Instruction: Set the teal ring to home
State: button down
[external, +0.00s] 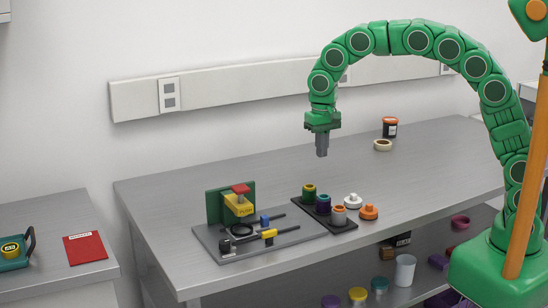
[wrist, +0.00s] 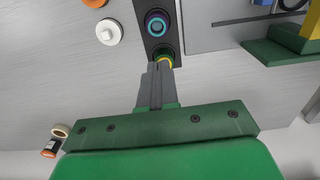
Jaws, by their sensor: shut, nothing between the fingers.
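The teal ring (wrist: 157,15) shows in the wrist view as a circle around a dark purple centre, on a dark tray (wrist: 172,38). In the external view, the matching dark blue-purple piece (external: 323,204) stands in the middle of the tray's row. An olive-green piece (external: 308,192) and a grey piece with an orange top (external: 339,215) stand on either side of it. My gripper (external: 322,154) is shut and empty, pointing down well above the bench behind the tray. In the wrist view its fingers partly hide a yellow-rimmed piece (wrist: 165,61).
The interferometer's grey base (external: 285,243) is left of the tray, with a green upright (external: 215,207), yellow block (external: 238,206) and rods with blue and yellow sliders. White (external: 353,201) and orange (external: 368,212) knobs lie right of the tray. The bench behind is mostly clear.

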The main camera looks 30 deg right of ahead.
aim_at(322, 195)
notch_tip(322, 195, down, 12)
jog(key=shift+r, duration=0.1)
dwell(0.4)
jog(key=shift+s+d+f, duration=0.1)
jog(key=shift+f, duration=1.15)
jog(key=shift+d+f, duration=0.1)
jog(key=shift+f, duration=0.05)
notch_tip(322, 195, up, 16)
jog(key=shift+a, duration=0.25)
